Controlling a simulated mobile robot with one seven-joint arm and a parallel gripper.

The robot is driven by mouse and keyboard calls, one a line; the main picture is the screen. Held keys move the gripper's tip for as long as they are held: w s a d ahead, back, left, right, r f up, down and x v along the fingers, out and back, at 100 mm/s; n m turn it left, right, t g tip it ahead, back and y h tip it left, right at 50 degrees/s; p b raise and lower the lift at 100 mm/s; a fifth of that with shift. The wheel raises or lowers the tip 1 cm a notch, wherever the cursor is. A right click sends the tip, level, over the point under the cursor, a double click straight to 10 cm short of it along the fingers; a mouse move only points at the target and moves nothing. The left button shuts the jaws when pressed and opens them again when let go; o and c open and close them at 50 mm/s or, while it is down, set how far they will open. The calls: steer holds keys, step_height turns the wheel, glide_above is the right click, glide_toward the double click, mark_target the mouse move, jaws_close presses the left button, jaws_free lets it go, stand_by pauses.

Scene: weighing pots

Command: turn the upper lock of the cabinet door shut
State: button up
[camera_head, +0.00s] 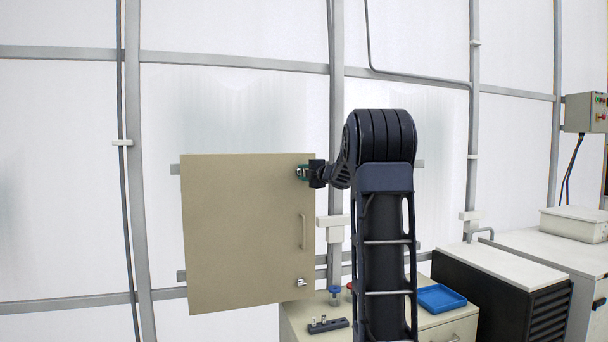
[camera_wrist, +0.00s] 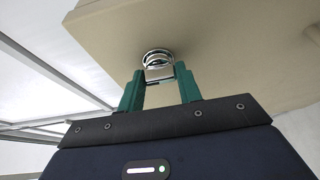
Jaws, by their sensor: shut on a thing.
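The beige cabinet door (camera_head: 245,235) stands facing me in the head view, with a handle (camera_head: 303,231) on its right side. The upper lock sits near the door's top right corner, mostly hidden by my gripper (camera_head: 304,172) in the head view. In the wrist view the upper lock (camera_wrist: 157,60) is a chrome round piece with a flat knob on the door face (camera_wrist: 225,45). The green fingers of my gripper (camera_wrist: 159,83) are shut on that knob from both sides. The lower lock (camera_head: 300,282) is a chrome piece near the door's bottom right corner.
Below right stands a beige counter (camera_head: 445,330) with a blue tray (camera_head: 440,298), a dark holder (camera_head: 328,325) and small capped items. A dark-fronted unit (camera_head: 510,290) is further right. Wall rails and pipes run behind the door.

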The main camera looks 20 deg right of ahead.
steer(key=o, duration=1)
steer(key=v, duration=1)
steer(key=shift+s+d, duration=0.1)
steer(key=shift+s, duration=0.3)
